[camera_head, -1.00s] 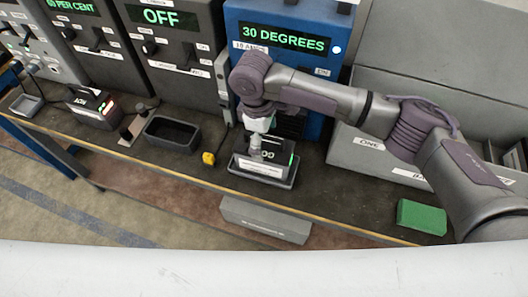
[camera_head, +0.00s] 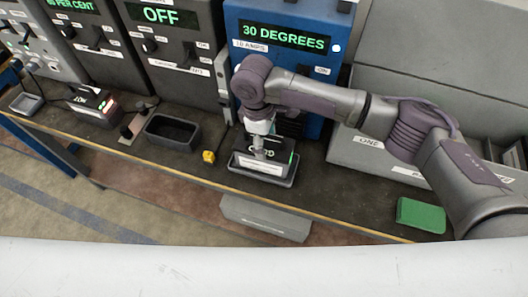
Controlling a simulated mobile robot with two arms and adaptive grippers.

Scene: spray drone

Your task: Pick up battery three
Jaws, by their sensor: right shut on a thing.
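A dark battery (camera_head: 280,158) with a white front label and a green light sits in a dark tray (camera_head: 262,177) in front of the blue unit. The lettering on its top is partly covered and I cannot read its number. My right gripper (camera_head: 262,147) points down from above and is shut on the battery. The battery is still at the tray, and I cannot tell whether its base is clear of it. My left gripper is not in view.
The blue unit (camera_head: 245,62) reading 30 DEGREES stands close behind my right gripper. An empty dark tray (camera_head: 172,133) and a small yellow object (camera_head: 208,157) lie to the left. A green block (camera_head: 421,215) lies right, near the bench's front edge. A grey box (camera_head: 265,217) is below.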

